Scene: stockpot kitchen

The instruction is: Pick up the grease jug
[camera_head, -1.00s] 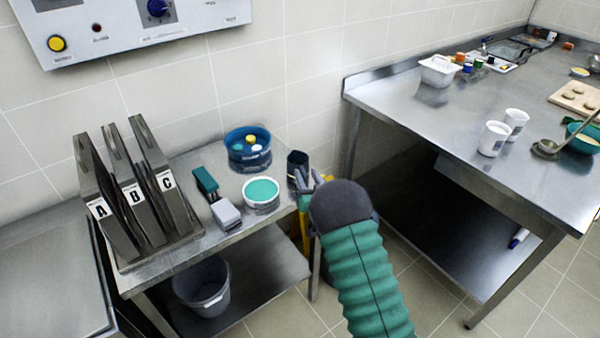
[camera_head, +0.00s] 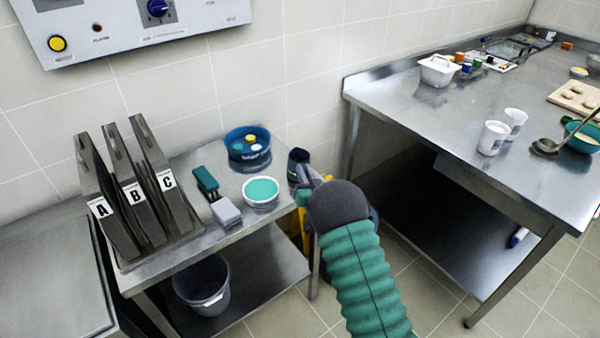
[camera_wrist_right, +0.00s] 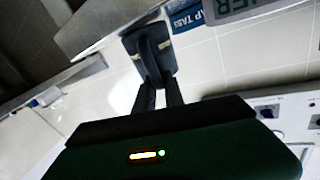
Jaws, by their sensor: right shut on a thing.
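The grease jug (camera_head: 298,160) looks like a small dark blue-grey vessel at the right end of the small steel cart (camera_head: 190,254). My right gripper (camera_head: 306,179) reaches it from the right and is shut on it; the forearm and hand hide part of the grip. In the right wrist view, the jug (camera_wrist_right: 150,45) is between the fingertips of the right gripper (camera_wrist_right: 160,82), with a pale mark on either side of its grip. The jug leans slightly in the head view. I cannot tell whether its base touches the cart. My left gripper is not in view.
Close by on the cart are a blue tub (camera_head: 247,158), a white tub with green contents (camera_head: 261,192), a green brush (camera_head: 205,183) and a grey block (camera_head: 226,213). A rack of panels lettered A, B, C (camera_head: 135,205) stands left. A steel table (camera_head: 450,115) is right.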

